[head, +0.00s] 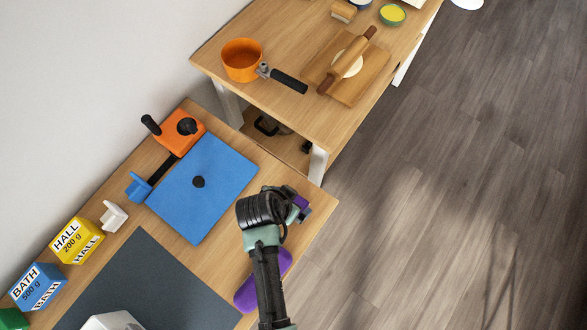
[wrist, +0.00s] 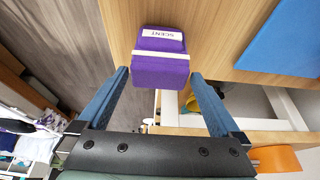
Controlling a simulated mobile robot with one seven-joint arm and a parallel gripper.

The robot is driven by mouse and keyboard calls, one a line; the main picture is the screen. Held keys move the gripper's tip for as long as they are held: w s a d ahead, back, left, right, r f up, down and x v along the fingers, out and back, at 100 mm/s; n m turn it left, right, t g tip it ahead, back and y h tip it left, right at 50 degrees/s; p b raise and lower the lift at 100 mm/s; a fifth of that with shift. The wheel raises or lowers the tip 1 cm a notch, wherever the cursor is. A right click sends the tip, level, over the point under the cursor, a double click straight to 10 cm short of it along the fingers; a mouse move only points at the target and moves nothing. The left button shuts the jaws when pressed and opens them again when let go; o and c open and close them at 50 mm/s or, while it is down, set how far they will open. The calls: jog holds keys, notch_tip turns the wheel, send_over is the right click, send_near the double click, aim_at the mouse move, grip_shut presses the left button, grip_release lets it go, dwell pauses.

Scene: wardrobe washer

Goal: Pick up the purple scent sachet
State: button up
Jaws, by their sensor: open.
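The purple scent sachet (wrist: 160,70) is a small block with a white band and a white "SCENT" label, on the wooden table top near its edge. In the wrist view it lies between and ahead of my open gripper's blue fingertips (wrist: 160,78), with a gap on each side. I cannot tell how far the fingers reach down its sides. In the head view a bit of the purple sachet (head: 301,202) shows beside my gripper (head: 303,211); the rest is hidden by my wrist.
A blue board (head: 203,188) with a black knob lies left of my gripper. A purple oblong thing (head: 250,292) is partly under my arm. Yellow HALL (head: 77,241) and blue BATH (head: 38,287) boxes stand left. Another table (head: 225,85) holds an orange pot (head: 242,60).

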jog(key=shift+x, duration=2.55)
jog(key=shift+c, duration=0.2)
jog(key=shift+r, duration=0.1)
jog(key=c, duration=1)
jog(key=shift+c, duration=0.2)
jog(key=shift+r, duration=0.1)
